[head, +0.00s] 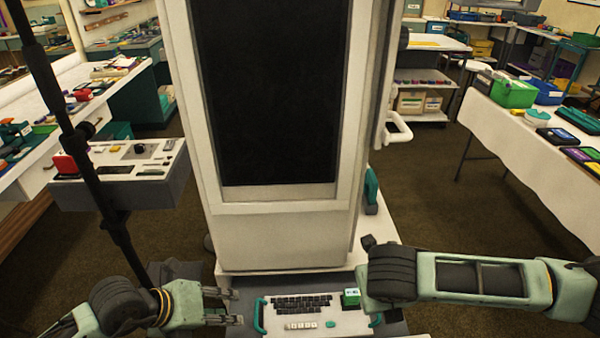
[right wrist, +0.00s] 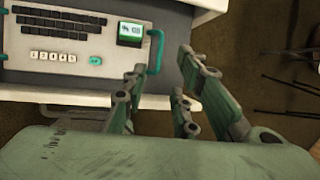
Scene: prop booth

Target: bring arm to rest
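My left gripper (head: 228,306) comes in low at the left in the head view. Its fingers stand apart with nothing between them, just left of the white keyboard panel (head: 345,322). My right arm (head: 470,277) reaches in from the right, its dark wrist at the panel's right end. The right gripper's fingers are hidden in the head view. In the right wrist view the right gripper (right wrist: 158,88) shows spread, empty fingers. They are beside the panel's right teal handle (right wrist: 155,50), and no clear contact shows.
The panel carries dark keys, a small green display (head: 351,297) and teal handles. A tall white cabinet with a dark screen (head: 270,90) stands behind it. A dark pole (head: 90,170) and grey console (head: 120,195) stand at left. A white-clothed table (head: 520,150) stands at right.

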